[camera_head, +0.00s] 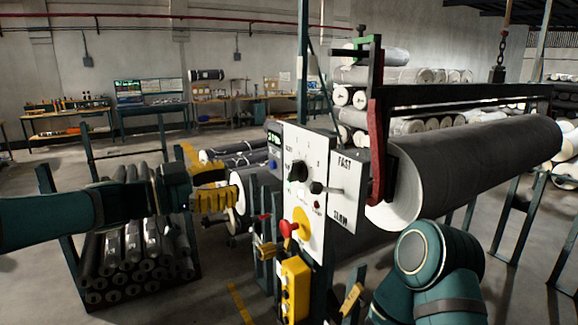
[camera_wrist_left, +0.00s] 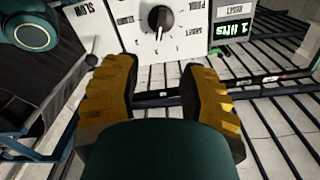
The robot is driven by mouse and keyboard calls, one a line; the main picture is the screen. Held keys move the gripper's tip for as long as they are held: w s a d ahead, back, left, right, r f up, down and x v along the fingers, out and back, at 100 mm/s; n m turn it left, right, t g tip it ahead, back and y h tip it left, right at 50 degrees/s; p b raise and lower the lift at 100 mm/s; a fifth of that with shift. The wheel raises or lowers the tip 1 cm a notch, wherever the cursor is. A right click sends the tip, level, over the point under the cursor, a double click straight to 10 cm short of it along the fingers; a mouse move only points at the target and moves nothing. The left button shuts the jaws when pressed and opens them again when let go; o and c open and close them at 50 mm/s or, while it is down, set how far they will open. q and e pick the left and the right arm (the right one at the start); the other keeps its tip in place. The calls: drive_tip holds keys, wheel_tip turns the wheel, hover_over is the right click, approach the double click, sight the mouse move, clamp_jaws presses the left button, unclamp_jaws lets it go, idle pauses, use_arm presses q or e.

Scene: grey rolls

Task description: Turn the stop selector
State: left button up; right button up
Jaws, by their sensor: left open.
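The control panel (camera_head: 305,190) is a white upright plate with a black rotary selector knob (camera_head: 298,171) in its upper part. In the left wrist view the knob (camera_wrist_left: 158,18) is round and black with a pale pointer line, ringed by printed marks, and appears upside down. My left gripper (camera_head: 228,198) is left of the panel, its yellow fingers pointing at it. In the left wrist view the fingers (camera_wrist_left: 158,78) are apart with nothing between them, and the knob lies beyond the gap, clear of the fingertips.
A FAST/SLOW lever (camera_head: 317,187) sits right of the knob. A red button (camera_head: 288,228) on a yellow disc sits below, above a yellow box (camera_head: 295,288). A large grey roll (camera_head: 460,170) is right of the panel; a rack of rolls (camera_head: 135,245) stands at left.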

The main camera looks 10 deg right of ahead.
sight(290, 170)
use_arm(q)
drive_tip(key=x, duration=1.3)
drive_tip(key=shift+w+d+f, duration=0.1)
drive_tip(key=shift+d, duration=0.15)
drive_tip(key=shift+a, duration=0.1)
clamp_jaws()
